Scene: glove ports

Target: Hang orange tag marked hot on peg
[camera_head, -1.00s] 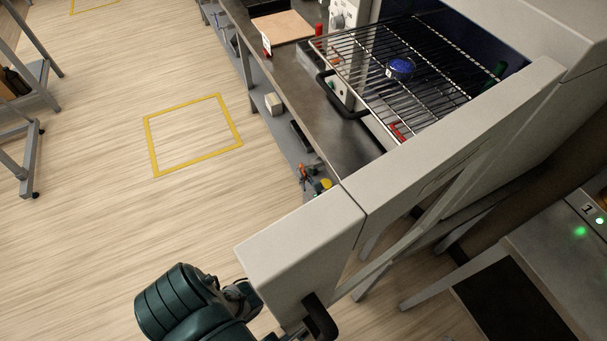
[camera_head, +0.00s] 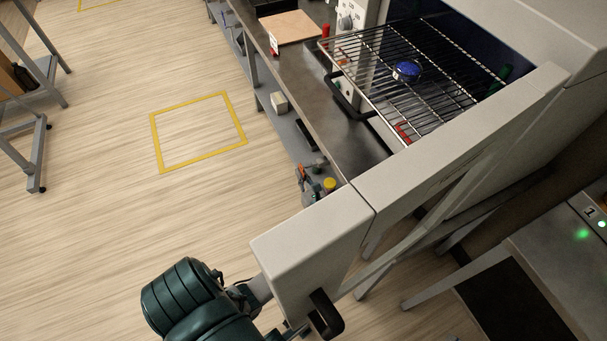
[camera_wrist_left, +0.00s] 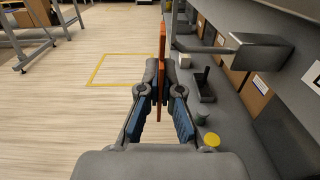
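The orange tag is a thin orange strip in the left wrist view (camera_wrist_left: 161,45), seen nearly edge-on; no marking can be read. My left gripper (camera_wrist_left: 160,75) is shut on it, with its blue-padded fingers on both sides, and the tag sticks out past the fingertips. In the head view the gripper (camera_head: 305,183) and the orange tag (camera_head: 301,171) show small beyond a grey panel, which hides the wrist behind them. A grey bar (camera_wrist_left: 205,48) juts left beside the tag in the wrist view; I cannot tell whether it is the peg. My right gripper is not in view.
The grey panel (camera_head: 320,245) with a black handle (camera_head: 326,314) stands close to my left arm. A wire rack (camera_head: 430,75) and bench (camera_head: 345,145) lie beyond. A yellow-capped item (camera_wrist_left: 212,139) sits on the lower shelf. The floor at left is open.

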